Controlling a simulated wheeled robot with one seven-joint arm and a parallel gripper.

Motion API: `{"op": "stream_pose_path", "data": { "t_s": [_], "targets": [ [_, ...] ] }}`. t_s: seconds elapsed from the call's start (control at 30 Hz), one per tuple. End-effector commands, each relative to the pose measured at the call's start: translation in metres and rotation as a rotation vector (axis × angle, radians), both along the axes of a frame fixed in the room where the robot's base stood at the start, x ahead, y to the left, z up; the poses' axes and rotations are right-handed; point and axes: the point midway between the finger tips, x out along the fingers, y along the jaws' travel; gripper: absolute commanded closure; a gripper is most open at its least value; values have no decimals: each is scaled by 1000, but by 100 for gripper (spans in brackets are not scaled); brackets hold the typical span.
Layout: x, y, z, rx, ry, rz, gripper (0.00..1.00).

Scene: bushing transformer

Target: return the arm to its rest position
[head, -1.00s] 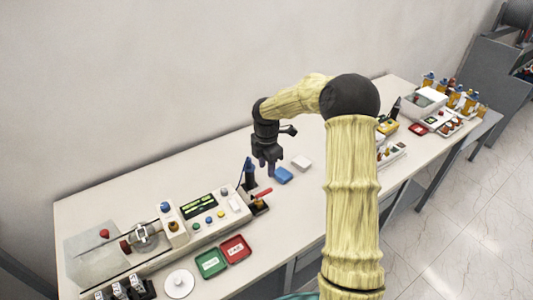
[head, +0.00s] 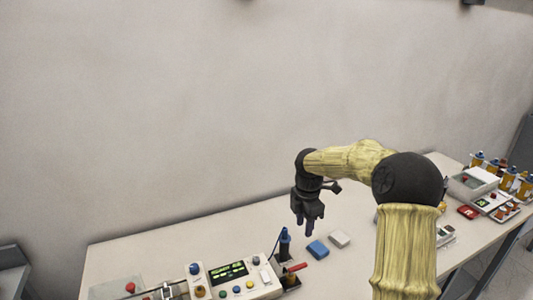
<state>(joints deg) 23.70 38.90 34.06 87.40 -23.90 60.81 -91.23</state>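My gripper (head: 307,229) hangs from my raised, bent arm and points down above the middle of the workbench (head: 185,242). Its dark fingers are just up and left of a blue block (head: 317,249). The fingers are small in this view, and I cannot tell how far apart they are. No held object shows between them. My yellow-sleeved arm hides part of the bench on the right.
A control panel (head: 238,284) with a green display stands at the front left, with a red-handled item (head: 297,267) beside it. A white block (head: 340,239) lies by the blue one. Several bottles (head: 508,179) and a white box (head: 472,184) stand at the far right.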

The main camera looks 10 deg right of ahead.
Motion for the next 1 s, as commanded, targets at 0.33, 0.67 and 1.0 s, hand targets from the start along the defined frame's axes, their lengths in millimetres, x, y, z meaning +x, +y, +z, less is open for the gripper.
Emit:
{"op": "stream_pose_path", "data": {
  "t_s": [0.33, 0.67, 1.0],
  "targets": [
    [-74, 28, -1, -20, -46, -504, 64],
    [-171, 31, -2, 63, -129, -1233, 64],
    [-248, 24, -7, 216, -159, -1841, 64]
  ]
}}
